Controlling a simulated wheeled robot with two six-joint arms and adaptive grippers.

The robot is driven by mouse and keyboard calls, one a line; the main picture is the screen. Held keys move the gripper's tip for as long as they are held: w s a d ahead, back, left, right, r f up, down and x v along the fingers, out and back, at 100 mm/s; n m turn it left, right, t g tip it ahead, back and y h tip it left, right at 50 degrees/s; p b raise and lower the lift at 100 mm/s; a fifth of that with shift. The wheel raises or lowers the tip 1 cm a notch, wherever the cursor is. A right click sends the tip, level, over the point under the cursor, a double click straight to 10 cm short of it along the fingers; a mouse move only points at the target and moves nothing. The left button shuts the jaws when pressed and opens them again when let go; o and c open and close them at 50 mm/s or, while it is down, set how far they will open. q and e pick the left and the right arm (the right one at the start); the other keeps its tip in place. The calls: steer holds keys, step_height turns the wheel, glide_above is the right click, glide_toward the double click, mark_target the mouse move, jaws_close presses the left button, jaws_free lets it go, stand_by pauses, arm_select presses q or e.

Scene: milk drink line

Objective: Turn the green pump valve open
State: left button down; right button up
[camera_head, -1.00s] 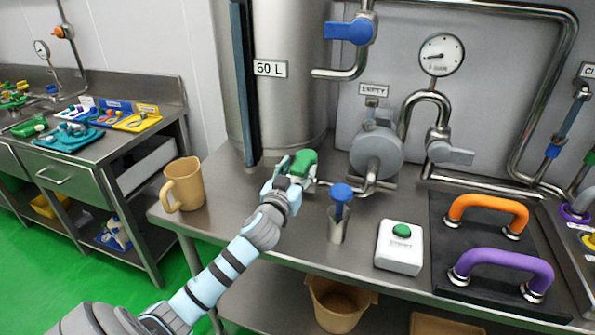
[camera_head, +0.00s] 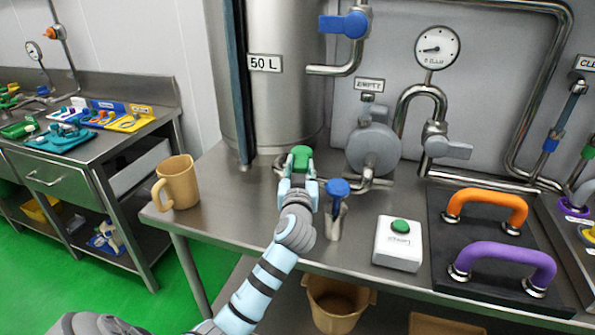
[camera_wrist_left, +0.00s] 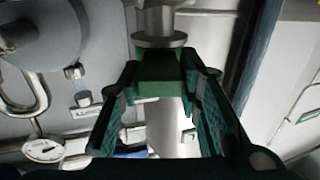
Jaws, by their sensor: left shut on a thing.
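The green pump valve (camera_head: 301,156) sits on the pipe at the foot of the tank, left of the grey pump. My left gripper (camera_head: 299,182) is shut on its handle from the front side, with the arm reaching in from below. In the left wrist view the green handle (camera_wrist_left: 158,84) lies between the two fingers of my left gripper (camera_wrist_left: 160,72), under a round metal fitting. The fingers hide part of the handle in the head view. My right gripper is not in view.
A tan jug (camera_head: 177,184) is at the left table edge. A white box with a green button (camera_head: 397,243) and purple handle (camera_head: 503,262) lie right. Free table lies between jug and gripper.

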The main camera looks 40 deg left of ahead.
arm_select(q)
steer(key=c, duration=1.2)
jaws_free()
steer(key=shift+d, duration=0.1)
steer(key=shift+o, duration=0.2)
steer(key=v, duration=1.2)
steer(key=shift+w, duration=0.1)
steer(key=shift+c, duration=0.2)
